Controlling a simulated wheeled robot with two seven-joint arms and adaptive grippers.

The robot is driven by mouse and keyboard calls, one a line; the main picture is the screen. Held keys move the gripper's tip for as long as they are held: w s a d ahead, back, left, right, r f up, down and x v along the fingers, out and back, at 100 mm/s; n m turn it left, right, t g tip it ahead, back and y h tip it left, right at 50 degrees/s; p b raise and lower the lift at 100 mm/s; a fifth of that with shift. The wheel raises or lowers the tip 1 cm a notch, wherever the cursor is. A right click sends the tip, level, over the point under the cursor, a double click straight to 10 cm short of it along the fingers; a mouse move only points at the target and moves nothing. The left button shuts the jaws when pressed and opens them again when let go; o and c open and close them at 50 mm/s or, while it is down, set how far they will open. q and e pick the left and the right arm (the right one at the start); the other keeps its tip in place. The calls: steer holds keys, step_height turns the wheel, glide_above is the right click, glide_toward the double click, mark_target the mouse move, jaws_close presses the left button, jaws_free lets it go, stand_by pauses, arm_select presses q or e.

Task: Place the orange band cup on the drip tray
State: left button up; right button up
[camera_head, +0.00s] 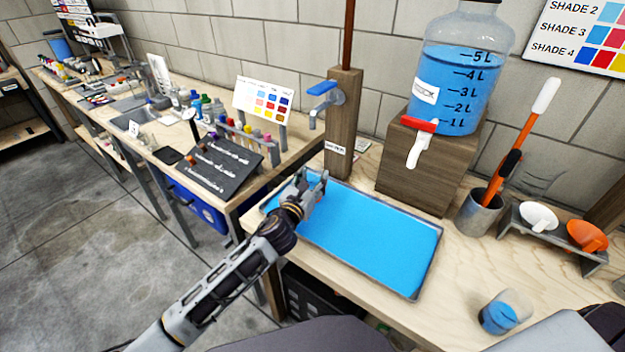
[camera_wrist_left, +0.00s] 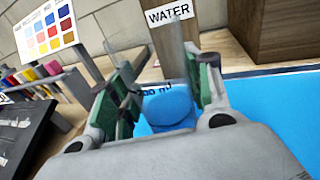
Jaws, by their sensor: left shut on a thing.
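My left gripper (camera_head: 318,183) is shut on a clear cup (camera_wrist_left: 168,108) with blue content and a "ml" marking. In the left wrist view the cup sits between the two fingers; its lower part is hidden and I see no orange band on it. In the head view the gripper mostly hides it. The gripper is over the back left end of the shallow blue tray with a grey rim (camera_head: 370,240), below the tap on the wooden post; I cannot tell whether the cup touches the tray. My right gripper is not in view.
A wooden post with a blue-handled tap (camera_head: 325,100) rises behind the gripper. A large water jug (camera_head: 460,75) with a red-handled spigot stands on a wooden block. Another clear cup with blue content (camera_head: 505,312) is at the front right. Most of the tray is clear.

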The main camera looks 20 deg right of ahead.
arm_select(q)
steer(key=shift+f, duration=0.1)
steer(key=o, duration=1.1)
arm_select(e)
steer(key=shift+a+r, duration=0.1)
arm_select(q)
steer(key=shift+v, duration=0.9)
steer(key=p+v, duration=0.1)
steer(key=v, duration=0.7)
steer(key=shift+s+a, duration=0.2)
steer(key=shift+s, duration=0.05)
steer(key=shift+v, duration=0.75)
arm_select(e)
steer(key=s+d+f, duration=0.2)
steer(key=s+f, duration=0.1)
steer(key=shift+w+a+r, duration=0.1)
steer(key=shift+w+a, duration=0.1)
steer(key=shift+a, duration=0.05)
